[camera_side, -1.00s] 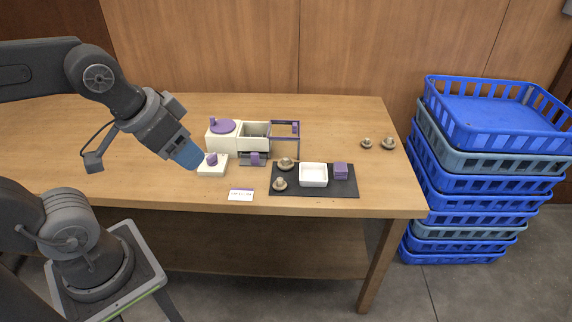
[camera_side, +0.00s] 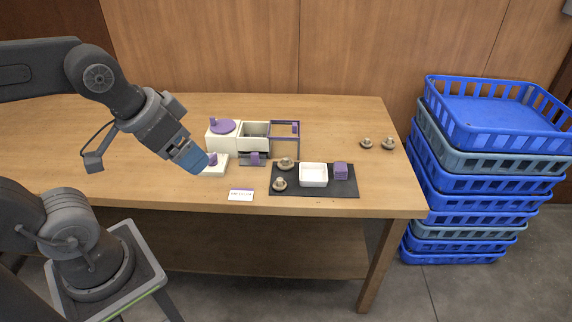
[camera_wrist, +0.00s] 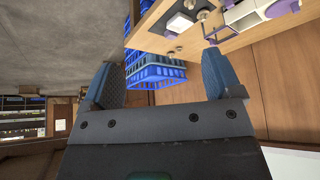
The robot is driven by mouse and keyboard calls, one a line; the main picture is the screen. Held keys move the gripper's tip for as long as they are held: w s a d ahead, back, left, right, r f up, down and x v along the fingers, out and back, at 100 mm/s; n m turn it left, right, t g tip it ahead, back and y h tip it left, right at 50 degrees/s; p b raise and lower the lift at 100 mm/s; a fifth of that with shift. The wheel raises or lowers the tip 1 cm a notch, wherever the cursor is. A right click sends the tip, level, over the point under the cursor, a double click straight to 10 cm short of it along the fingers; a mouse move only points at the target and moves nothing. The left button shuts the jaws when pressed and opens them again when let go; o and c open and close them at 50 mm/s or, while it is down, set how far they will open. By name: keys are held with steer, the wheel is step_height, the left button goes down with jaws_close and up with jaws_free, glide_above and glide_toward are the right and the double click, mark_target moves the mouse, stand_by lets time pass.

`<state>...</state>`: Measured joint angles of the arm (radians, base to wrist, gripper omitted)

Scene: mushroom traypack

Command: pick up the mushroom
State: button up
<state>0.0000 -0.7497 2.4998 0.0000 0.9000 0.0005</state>
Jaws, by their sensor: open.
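Two brown mushrooms lie on the dark mat (camera_side: 305,190): one mushroom (camera_side: 286,163) at its back left, the other mushroom (camera_side: 279,184) at its front left.
A white tray (camera_side: 313,185) and a purple block (camera_side: 340,170) stand on the mat. Behind are a white box with a purple lid (camera_side: 222,133) and an open frame (camera_side: 286,123). A label card (camera_side: 240,195) lies in front. Blue crates (camera_side: 487,185) are stacked beyond the table's right edge.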

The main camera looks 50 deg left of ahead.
steer(key=w+a+r+m+g+y, duration=0.15)
steer(key=w+m, duration=0.35)
steer(key=w, duration=0.5)
steer(key=m+g+y, duration=0.3)
steer(key=m+g, duration=0.1)
steer(key=m, duration=1)
glide_above(286, 158)
steer(key=d, duration=0.5)
step_height(286, 158, down, 19)
steer(key=x, duration=0.8)
steer(key=shift+s+d, duration=0.1)
steer(key=shift+s, duration=0.1)
steer(key=shift+w+x, duration=0.1)
steer(key=shift+x, duration=1.4)
steer(key=shift+w+x, duration=0.15)
steer(key=shift+x, duration=1.3)
steer(key=shift+c, duration=0.3)
steer(key=c, duration=0.7)
